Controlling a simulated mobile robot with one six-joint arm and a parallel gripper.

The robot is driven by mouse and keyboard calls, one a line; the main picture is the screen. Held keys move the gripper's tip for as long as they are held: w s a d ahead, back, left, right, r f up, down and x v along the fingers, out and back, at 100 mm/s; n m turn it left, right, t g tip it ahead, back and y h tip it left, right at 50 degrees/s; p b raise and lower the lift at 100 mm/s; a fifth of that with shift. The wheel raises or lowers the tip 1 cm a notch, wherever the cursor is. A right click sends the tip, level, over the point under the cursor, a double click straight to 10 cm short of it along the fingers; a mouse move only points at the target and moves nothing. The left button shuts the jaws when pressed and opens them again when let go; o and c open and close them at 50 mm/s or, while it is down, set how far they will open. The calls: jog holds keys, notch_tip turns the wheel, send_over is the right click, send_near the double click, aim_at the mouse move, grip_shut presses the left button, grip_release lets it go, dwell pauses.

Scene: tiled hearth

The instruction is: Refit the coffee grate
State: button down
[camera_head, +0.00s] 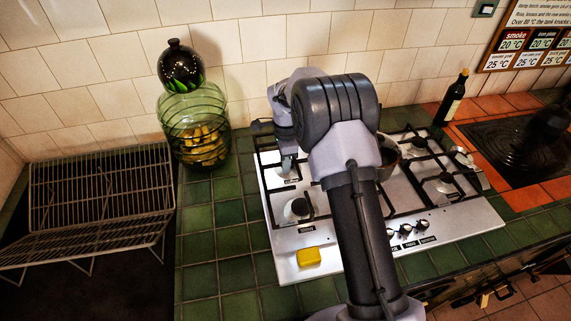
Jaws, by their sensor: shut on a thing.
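My gripper (287,161) points down over the left part of the white hob (283,262), near the back left burner. It is shut on what looks like the dark coffee grate (266,148), whose thin bars show around the left burners. The fingertips are small and partly hidden, so the exact grip is unclear. My arm hides the middle of the hob. I cannot tell whether this grate sits flat or is raised. Another black grate (424,160) lies over the right burners.
A yellow sponge (308,257) lies on the hob's front left corner. A pot (387,160) stands behind my arm. A dark bottle (451,98) stands at the back right. A green glass jar (196,125) and a wire rack (100,195) are left. Green tiles (225,240) between are clear.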

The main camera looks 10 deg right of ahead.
jog(key=shift+w+f+b, duration=0.1)
jog(key=shift+f+b, duration=3.15)
jog(key=shift+f, duration=1.15)
jog(key=shift+f, duration=0.25)
jog(key=c, duration=1.5)
grip_release()
notch_tip(320, 180, up, 17)
jog(key=p, duration=0.4)
jog(key=shift+p, duration=0.4)
jog(key=shift+r, duration=0.2)
